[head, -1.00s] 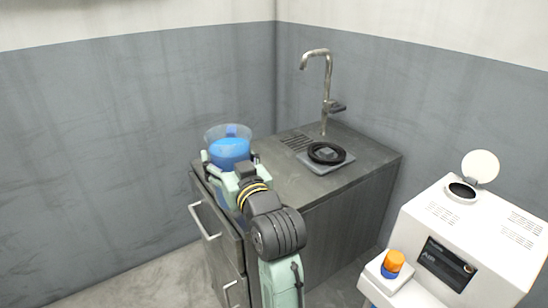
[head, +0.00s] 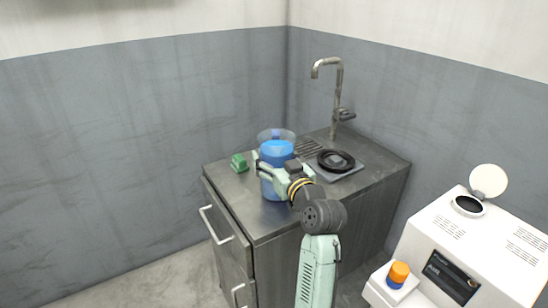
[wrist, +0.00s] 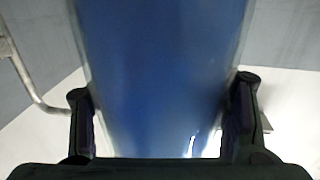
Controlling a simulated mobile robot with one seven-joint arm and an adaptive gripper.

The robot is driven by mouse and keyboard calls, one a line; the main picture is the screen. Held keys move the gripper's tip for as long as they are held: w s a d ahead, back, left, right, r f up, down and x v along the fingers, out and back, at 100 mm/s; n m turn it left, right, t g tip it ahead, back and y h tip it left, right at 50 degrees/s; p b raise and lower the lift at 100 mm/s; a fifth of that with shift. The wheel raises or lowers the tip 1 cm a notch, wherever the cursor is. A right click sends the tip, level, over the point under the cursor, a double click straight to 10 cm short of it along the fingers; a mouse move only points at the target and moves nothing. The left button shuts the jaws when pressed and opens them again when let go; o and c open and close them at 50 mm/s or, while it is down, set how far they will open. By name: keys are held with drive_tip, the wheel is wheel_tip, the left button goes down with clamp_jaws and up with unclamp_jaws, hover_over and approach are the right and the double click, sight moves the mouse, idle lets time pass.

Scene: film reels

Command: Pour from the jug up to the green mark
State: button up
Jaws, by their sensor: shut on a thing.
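A clear jug (head: 277,149) of blue liquid is upright over the left part of the counter. My gripper (head: 277,172) is shut around its sides. The jug (wrist: 160,60) fills the middle of the wrist view, with one finger of my gripper (wrist: 162,95) on each side. I cannot tell whether its base touches the counter. A white machine (head: 447,250) stands at the right, with its round lid (head: 488,180) raised above a dark opening (head: 468,205). No green mark can be made out on it.
The grey counter (head: 240,195) has a small green object (head: 239,162) at its back left. A tap (head: 338,95) rises at the back, and a black coil (head: 335,161) lies by the drain. An orange-and-blue container (head: 398,273) sits on the machine's front ledge.

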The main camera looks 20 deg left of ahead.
drive_tip(key=shift+f, duration=0.2)
drive_tip(key=shift+f, duration=0.2)
drive_tip(key=o, duration=2)
drive_tip(key=shift+f, duration=0.1)
drive_tip(key=shift+c, duration=0.2)
